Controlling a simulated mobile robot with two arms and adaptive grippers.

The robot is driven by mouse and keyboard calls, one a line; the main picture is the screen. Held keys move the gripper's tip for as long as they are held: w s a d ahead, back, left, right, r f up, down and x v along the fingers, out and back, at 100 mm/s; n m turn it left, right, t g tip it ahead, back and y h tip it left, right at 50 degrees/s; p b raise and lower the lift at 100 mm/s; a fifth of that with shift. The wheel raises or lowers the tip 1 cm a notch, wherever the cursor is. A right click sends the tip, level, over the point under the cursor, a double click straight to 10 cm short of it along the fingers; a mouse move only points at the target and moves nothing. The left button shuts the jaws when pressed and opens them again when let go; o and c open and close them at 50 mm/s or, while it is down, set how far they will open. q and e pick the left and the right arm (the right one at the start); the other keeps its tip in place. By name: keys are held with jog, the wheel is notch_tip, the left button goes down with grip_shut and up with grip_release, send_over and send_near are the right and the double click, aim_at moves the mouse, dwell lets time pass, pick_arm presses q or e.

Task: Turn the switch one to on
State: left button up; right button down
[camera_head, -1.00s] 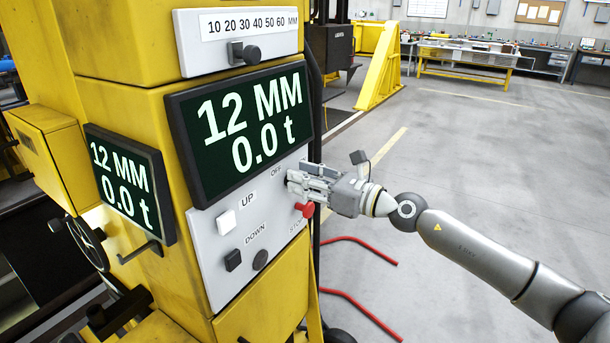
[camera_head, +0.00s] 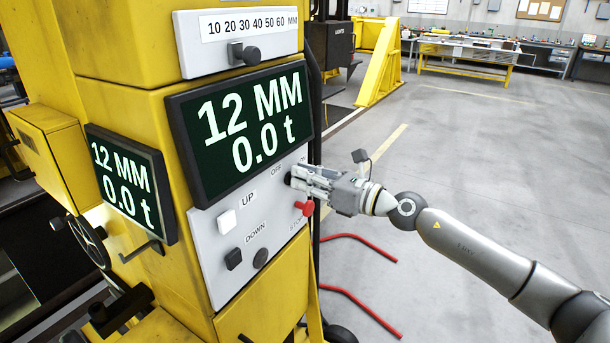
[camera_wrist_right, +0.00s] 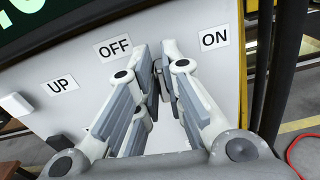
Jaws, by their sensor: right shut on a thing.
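The switch (camera_wrist_right: 163,86) is a small dark knob on the light grey control panel (camera_head: 222,268), between the OFF label (camera_wrist_right: 113,47) and the ON label (camera_wrist_right: 214,38). My right gripper (camera_head: 291,178) reaches in from the right at the panel's upper right. In the right wrist view my right gripper (camera_wrist_right: 160,80) is shut on the switch, its fingers on both sides of it. The fingers hide most of the switch, so its exact angle cannot be told. My left gripper is not in view.
The red stop knob (camera_head: 305,208) sits just below my right gripper. A white button (camera_head: 227,222) by UP and dark buttons by DOWN are to the left. The display (camera_head: 243,132) above reads 12 MM and 0.0 t. Open floor lies to the right.

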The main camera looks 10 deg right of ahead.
jog(key=m+p, duration=0.1)
jog(key=m, duration=0.1)
jog(key=m+p, duration=0.1)
jog(key=m, duration=0.1)
jog(key=m+p, duration=0.2)
jog(key=shift+w+d, duration=0.25)
jog(key=shift+d, duration=0.05)
jog(key=shift+w+d+f+m+p, duration=0.1)
jog(key=shift+f+m+p, duration=0.1)
jog(key=shift+m+p, duration=0.75)
jog(key=shift+w+f+m+p, duration=0.15)
jog(key=shift+m+p, duration=0.3)
jog(key=shift+m, duration=0.9)
jog(key=shift+s, duration=0.1)
jog(key=c, duration=1.5)
grip_release()
jog(key=shift+c, duration=0.2)
jog(key=shift+d, duration=0.1)
